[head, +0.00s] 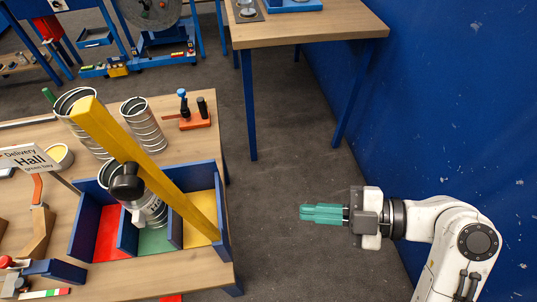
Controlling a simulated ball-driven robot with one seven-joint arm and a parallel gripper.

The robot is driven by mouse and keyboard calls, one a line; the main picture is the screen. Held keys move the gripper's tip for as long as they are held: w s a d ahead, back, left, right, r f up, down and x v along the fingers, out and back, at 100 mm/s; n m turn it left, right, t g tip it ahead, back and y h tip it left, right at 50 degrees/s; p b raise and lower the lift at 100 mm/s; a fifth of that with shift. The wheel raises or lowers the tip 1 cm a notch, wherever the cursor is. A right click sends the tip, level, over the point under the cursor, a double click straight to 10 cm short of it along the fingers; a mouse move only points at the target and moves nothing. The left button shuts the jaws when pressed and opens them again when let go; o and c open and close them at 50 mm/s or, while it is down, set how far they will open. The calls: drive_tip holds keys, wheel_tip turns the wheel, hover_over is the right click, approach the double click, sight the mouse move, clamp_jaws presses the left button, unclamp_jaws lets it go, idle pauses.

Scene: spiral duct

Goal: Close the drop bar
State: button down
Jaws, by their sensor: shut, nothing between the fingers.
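The drop bar looks to be the long yellow bar (165,180), which slants over the blue-walled box (222,195). Its near right end is at the box's right side, and its other end rises toward the upper left. A round black knob (127,183) shows at the bar's lower left edge; I cannot tell whether it is fixed to the bar. My gripper (303,212) has teal fingers and is shut and empty. It is right of the box and the bar, apart from both, with its fingers pointing left.
The box has red (110,232), green (155,241) and yellow (200,210) floors; a metal duct piece (150,207) is in it. Metal ducts (143,122) and a sign (28,160) stand on the table. Another table (310,25) is behind. A blue wall (450,90) bounds the right.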

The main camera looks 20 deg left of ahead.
sight(143, 186)
drive_tip(key=s+a+r+n+g+y, duration=0.1)
drive_tip(key=a+r+n+g, duration=0.1)
drive_tip(key=r+n+g, duration=0.4)
drive_tip(key=s+a+r+n+g+y, duration=0.1)
drive_tip(key=s+a+r+n+g, duration=0.1)
drive_tip(key=r+n, duration=0.65)
drive_tip(key=p+x, duration=0.2)
drive_tip(key=x, duration=0.2)
drive_tip(key=p+x, duration=0.2)
drive_tip(key=x, duration=0.3)
drive_tip(key=p+x, duration=0.2)
drive_tip(key=x, duration=0.2)
drive_tip(key=shift+a+r+p, duration=0.2)
drive_tip(key=shift+r+p, duration=0.1)
drive_tip(key=shift+r, duration=0.1)
drive_tip(key=shift+s+a+f, duration=0.15)
drive_tip(key=shift+s+a, duration=0.05)
drive_tip(key=shift+a, duration=0.2)
